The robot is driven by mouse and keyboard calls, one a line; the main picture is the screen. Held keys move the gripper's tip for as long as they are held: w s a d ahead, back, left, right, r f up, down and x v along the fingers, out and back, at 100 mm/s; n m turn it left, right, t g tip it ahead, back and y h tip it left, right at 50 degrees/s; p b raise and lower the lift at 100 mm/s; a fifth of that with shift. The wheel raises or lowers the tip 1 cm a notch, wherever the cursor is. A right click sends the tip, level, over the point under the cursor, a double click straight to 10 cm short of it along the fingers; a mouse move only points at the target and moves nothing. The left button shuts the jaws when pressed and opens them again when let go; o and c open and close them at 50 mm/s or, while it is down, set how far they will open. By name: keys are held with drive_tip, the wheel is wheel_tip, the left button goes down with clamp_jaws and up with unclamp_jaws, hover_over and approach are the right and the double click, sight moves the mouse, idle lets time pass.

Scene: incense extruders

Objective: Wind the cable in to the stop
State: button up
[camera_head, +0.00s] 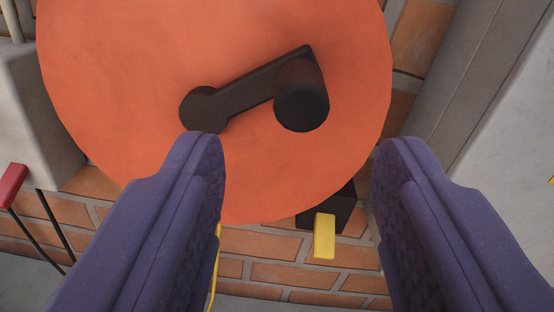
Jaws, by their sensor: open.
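A large orange reel disc (120,90) fills the upper middle of the view against a brick wall. A black crank arm (248,88) runs from its hub (202,108) up and right to a dark round handle knob (302,95). My gripper (300,150) is open, with one purple finger on each side. The knob shows between and beyond the fingertips, and nothing is held. A yellow tab (324,236) sits below the disc in front of a black block (345,212). A thin yellow strand (215,265), perhaps the cable, shows beside the left finger, mostly hidden.
A grey box (35,110) stands at the left, with a red piece (12,185) and dark thin lines below it. Grey vertical panels (470,75) stand at the right. The brick wall (285,272) is behind.

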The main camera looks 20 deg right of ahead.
sight(302, 116)
drive_tip(key=shift+w+d+f, duration=0.15)
drive_tip(key=shift+w, duration=0.15)
drive_tip(key=x, duration=0.7)
drive_tip(key=shift+c, duration=0.3)
clamp_jaws()
